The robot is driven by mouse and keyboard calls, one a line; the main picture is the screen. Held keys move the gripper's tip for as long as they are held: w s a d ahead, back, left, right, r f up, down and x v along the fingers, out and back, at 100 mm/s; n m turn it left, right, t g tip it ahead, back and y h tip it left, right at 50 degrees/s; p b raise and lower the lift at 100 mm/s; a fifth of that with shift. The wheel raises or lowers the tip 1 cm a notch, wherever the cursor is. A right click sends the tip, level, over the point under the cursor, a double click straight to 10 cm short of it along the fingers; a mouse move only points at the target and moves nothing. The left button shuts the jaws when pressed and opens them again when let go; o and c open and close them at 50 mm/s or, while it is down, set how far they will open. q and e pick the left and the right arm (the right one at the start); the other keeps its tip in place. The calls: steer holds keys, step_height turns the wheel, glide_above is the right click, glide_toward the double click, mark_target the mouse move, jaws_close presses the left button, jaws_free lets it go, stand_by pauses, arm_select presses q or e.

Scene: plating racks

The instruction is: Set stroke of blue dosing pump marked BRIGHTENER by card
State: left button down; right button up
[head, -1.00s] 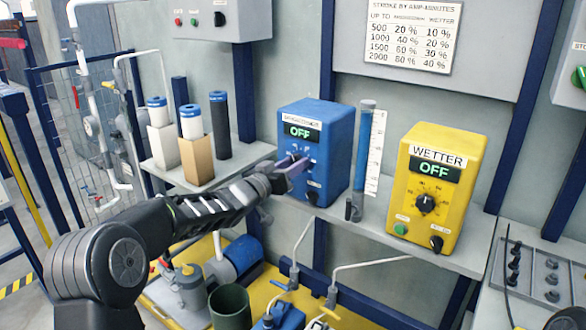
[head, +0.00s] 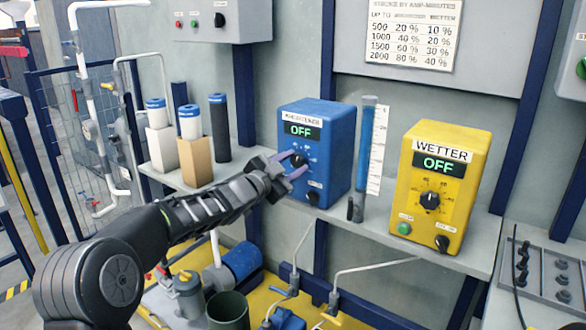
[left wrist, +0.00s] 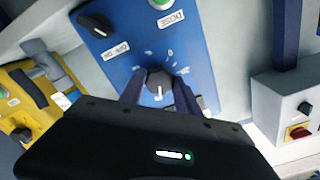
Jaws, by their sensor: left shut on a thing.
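The blue dosing pump (head: 327,127) stands on the shelf; its display reads OFF, and its name label is hard to read. My left gripper (head: 296,167) is at its front, with its fingers closed on the sides of the dark stroke knob (head: 297,159). The left wrist view shows the knob (left wrist: 158,80) between the fingers, its pale pointer mark facing the gripper; the scale is partly hidden. The stroke card (head: 412,32) on the wall lists rows from 500 to 2000, with 20 to 80 % in the first column and 10 to 40 % under WETTER. My right gripper is not in view.
The yellow WETTER pump (head: 447,150), also OFF, stands to the right. A blue tube with a scale (head: 366,148) stands between the pumps. White and dark blue-capped cylinders (head: 190,122) stand at left. Below the shelf are pipes and a dark green bucket (head: 228,310).

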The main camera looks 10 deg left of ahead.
arm_select(q)
steer(key=shift+m, duration=0.5)
steer(key=c, duration=0.9)
jaws_free()
steer(key=v, duration=0.7)
steer(key=shift+s+a, duration=0.1)
steer(key=shift+s, duration=0.25)
